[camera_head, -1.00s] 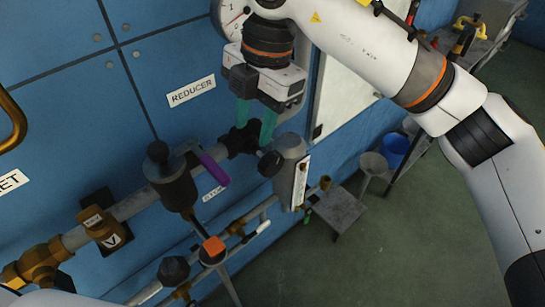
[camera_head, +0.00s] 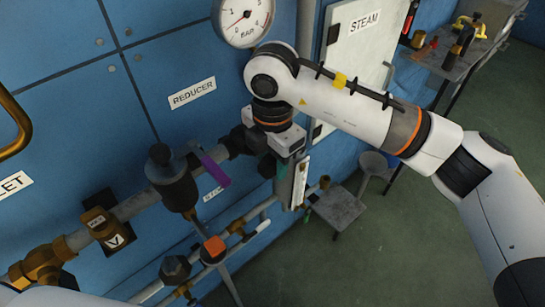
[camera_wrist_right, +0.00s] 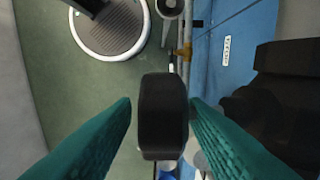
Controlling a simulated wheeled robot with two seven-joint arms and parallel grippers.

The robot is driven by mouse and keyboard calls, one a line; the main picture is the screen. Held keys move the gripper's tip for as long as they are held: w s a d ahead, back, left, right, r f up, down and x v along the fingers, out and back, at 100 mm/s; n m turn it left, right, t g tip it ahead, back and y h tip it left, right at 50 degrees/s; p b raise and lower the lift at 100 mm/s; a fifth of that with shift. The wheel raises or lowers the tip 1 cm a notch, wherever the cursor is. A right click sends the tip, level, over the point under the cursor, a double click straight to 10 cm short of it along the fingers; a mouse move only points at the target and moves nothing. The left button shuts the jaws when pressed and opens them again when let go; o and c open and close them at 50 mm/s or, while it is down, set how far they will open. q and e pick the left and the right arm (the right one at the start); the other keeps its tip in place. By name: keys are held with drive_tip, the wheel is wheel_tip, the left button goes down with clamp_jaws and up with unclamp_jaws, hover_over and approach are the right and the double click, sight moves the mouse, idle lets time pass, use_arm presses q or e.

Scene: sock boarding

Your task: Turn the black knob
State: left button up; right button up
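The black knob (camera_wrist_right: 163,115) stands between the two teal fingers of my right gripper (camera_wrist_right: 160,108) in the right wrist view. The fingers are open, one on each side of it. A narrow gap shows on the left side; on the right, finger and knob are so near that I cannot tell if they touch. In the head view my right gripper (camera_head: 276,163) is at the grey reducer body (camera_head: 299,182) on the pipe and hides most of the knob. My left gripper is not in view.
A lower pipe carries an orange-capped part (camera_head: 214,246). A pressure gauge (camera_head: 245,18) is above. A small grey table (camera_head: 339,208) stands at the right.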

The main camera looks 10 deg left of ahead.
clamp_jaws()
